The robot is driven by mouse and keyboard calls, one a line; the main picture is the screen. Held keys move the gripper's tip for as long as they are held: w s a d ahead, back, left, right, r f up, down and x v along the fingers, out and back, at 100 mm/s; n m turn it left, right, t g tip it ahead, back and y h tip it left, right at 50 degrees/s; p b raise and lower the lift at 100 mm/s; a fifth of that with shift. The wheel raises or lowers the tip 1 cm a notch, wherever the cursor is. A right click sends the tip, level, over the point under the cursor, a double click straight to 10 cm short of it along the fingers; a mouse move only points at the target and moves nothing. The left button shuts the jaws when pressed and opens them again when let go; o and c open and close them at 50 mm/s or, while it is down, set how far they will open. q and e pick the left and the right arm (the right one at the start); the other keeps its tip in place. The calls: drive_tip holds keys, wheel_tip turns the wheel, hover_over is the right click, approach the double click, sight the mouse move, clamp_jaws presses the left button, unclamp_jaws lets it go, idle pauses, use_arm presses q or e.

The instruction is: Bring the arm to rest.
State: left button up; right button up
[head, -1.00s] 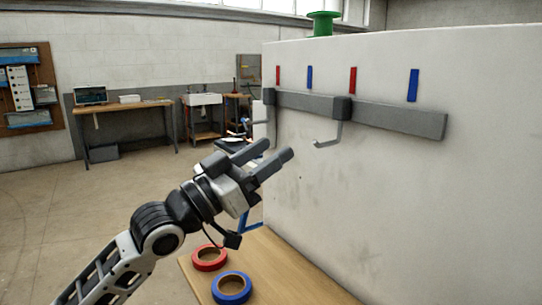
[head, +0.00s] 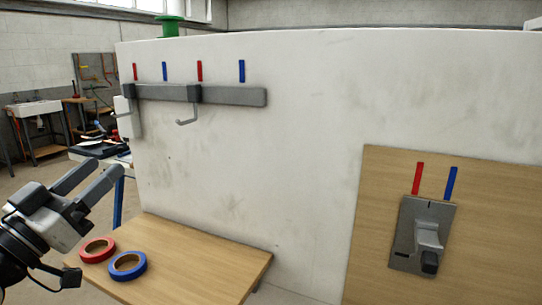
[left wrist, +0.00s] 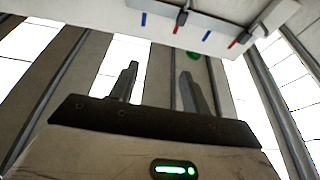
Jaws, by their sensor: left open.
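My left gripper (head: 94,184) is open and empty at the left of the head view. It is raised in the air, its two dark fingers apart and pointing up to the right. The fingers also show in the left wrist view (left wrist: 158,85), with nothing between them. A red tape ring (head: 97,250) and a blue tape ring (head: 128,266) lie side by side on the low wooden table, to the right of and below the gripper. My right gripper is in neither view.
A grey rail (head: 230,96) with hooks (head: 188,121) runs along the white wall, red and blue strips above it. A wooden panel (head: 380,185) at the right carries a grey bracket (head: 424,235). A green spool (head: 169,26) sits on the wall top. The table's right part is bare.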

use_arm(q)
drive_tip(key=d+f+n+g+y, duration=0.1)
drive_tip(key=d+f+g+y, duration=0.1)
drive_tip(key=f, duration=1)
drive_tip(key=d+f+n+g+y, duration=0.1)
drive_tip(key=d+f+g+y, duration=0.1)
drive_tip(key=f, duration=0.9)
drive_tip(key=s+d+f+g, duration=0.3)
drive_tip(key=s+d+f, duration=0.1)
drive_tip(key=s+f, duration=0.3)
drive_tip(key=s+d+f+g+y, duration=0.1)
drive_tip(key=s+d+f+g, duration=0.1)
drive_tip(key=s+d+f, duration=0.2)
drive_tip(key=s+f, duration=0.3)
drive_tip(key=f, duration=0.4)
drive_tip(key=shift+s+f+g, duration=0.3)
drive_tip(key=shift+g, duration=0.1)
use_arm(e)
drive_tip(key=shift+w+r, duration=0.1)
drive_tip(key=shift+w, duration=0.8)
